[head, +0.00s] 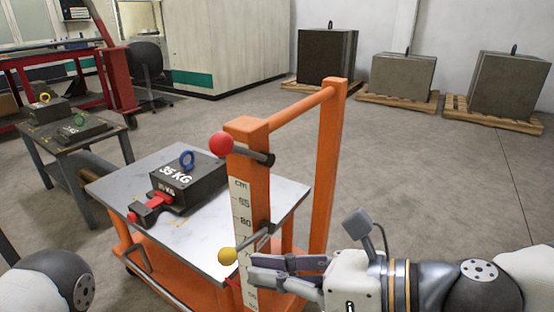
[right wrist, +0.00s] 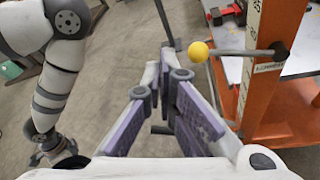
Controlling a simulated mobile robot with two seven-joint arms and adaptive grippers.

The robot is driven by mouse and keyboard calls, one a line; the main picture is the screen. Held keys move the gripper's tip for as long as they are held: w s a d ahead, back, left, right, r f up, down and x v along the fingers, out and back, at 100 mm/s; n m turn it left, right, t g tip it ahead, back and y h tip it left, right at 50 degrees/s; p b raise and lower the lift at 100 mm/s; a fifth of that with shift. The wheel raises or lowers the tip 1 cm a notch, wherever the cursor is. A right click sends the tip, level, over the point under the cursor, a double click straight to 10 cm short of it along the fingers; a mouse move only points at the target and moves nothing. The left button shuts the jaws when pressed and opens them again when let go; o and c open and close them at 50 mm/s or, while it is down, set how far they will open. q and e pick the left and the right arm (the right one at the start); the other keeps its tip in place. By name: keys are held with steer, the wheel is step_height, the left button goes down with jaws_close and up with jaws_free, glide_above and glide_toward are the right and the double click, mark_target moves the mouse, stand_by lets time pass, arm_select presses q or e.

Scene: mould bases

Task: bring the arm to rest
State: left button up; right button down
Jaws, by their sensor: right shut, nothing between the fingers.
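My right gripper (head: 254,270) is at the lower middle of the head view, beside the orange post of a trolley and just below a yellow ball knob (head: 228,256). Its fingers are shut and hold nothing. In the right wrist view the gripper (right wrist: 168,62) points away from the camera, and the yellow knob (right wrist: 199,52) stands apart, to the right of the fingers. My left arm shows at the lower left of the head view and at the left of the right wrist view; I cannot make out its gripper.
The orange trolley (head: 330,180) has a height scale, a red knob (head: 221,144) and a table top (head: 215,235) bearing a 35 KG block (head: 190,185). A grey table (head: 60,152) with smaller blocks stands left. Large blocks on pallets (head: 395,99) stand behind; floor at right is clear.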

steer(key=s+a+f+n+g+h+p, duration=0.1)
steer(key=s+a+f+n+g+h, duration=0.15)
steer(key=s+f+n+g, duration=0.65)
steer(key=s+d+f+n+t+h+p, duration=0.15)
steer(key=s+d+f+n+h, duration=0.5)
steer(key=s+f, duration=0.7)
arm_select(q)
steer(key=w+r+t+p, duration=0.1)
steer(key=w+r+t, duration=0.1)
steer(key=w+r, duration=0.3)
steer(key=shift+r, duration=0.2)
arm_select(e)
steer(key=s+d+f+n+h, duration=0.2)
steer(key=s+d+n, duration=0.2)
steer(key=d, duration=0.4)
steer(key=s+d+f+n+g+h, duration=0.1)
steer(key=s+d+f+n+h, duration=0.1)
steer(key=d+n, duration=0.5)
steer(key=shift+s+d, duration=0.9)
steer(key=shift+d, duration=0.3)
arm_select(q)
steer(key=shift+o, duration=0.4)
steer(key=shift+w, duration=0.1)
arm_select(e)
steer(key=shift+n, duration=0.25)
